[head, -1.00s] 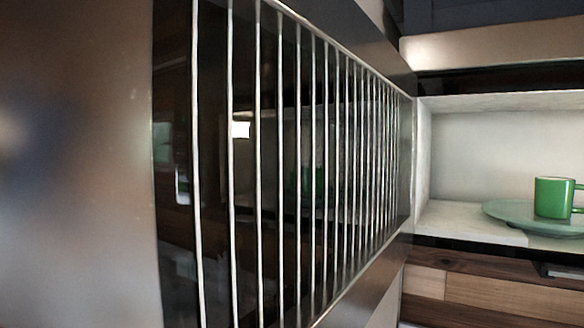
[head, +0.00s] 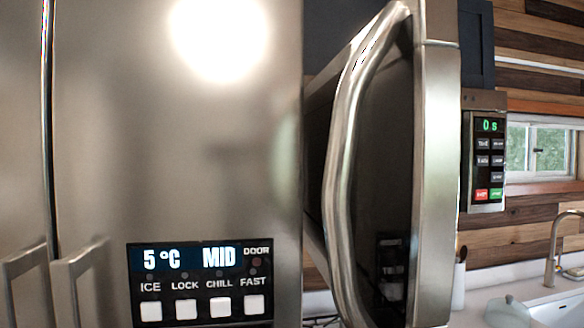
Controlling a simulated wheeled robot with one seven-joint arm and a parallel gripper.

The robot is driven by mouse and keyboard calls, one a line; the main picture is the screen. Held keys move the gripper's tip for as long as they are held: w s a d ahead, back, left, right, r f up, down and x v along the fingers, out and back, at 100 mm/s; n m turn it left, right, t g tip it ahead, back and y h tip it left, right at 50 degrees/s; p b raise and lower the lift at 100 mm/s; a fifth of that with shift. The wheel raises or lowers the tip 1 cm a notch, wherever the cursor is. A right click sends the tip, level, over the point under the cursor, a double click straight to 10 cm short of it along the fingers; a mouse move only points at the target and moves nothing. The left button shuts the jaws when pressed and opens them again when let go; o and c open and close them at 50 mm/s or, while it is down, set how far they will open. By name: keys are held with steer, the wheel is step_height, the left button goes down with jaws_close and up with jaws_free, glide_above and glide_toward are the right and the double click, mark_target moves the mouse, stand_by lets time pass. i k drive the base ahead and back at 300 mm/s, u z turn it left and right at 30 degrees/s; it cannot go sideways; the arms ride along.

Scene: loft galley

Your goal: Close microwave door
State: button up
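The microwave door (head: 435,190) stands open in the head view, right of centre, swung out toward me. I see its dark outer face and its steel edge. The long curved steel handle (head: 340,160) runs down the door's outer face. The microwave's control panel (head: 487,150) is behind and to the right of the door and reads 0 s. The microwave's cavity is hidden behind the door. My gripper is not in view.
A steel fridge (head: 215,140) fills the left half, close to me, with a display (head: 200,283) reading 5 °C and its handles (head: 80,285) at lower left. At right are a white counter (head: 475,305), a tap (head: 560,245), a teapot (head: 508,312) and a window (head: 540,150).

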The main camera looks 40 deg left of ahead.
mark_target(382, 119)
steer(key=u, duration=1.4)
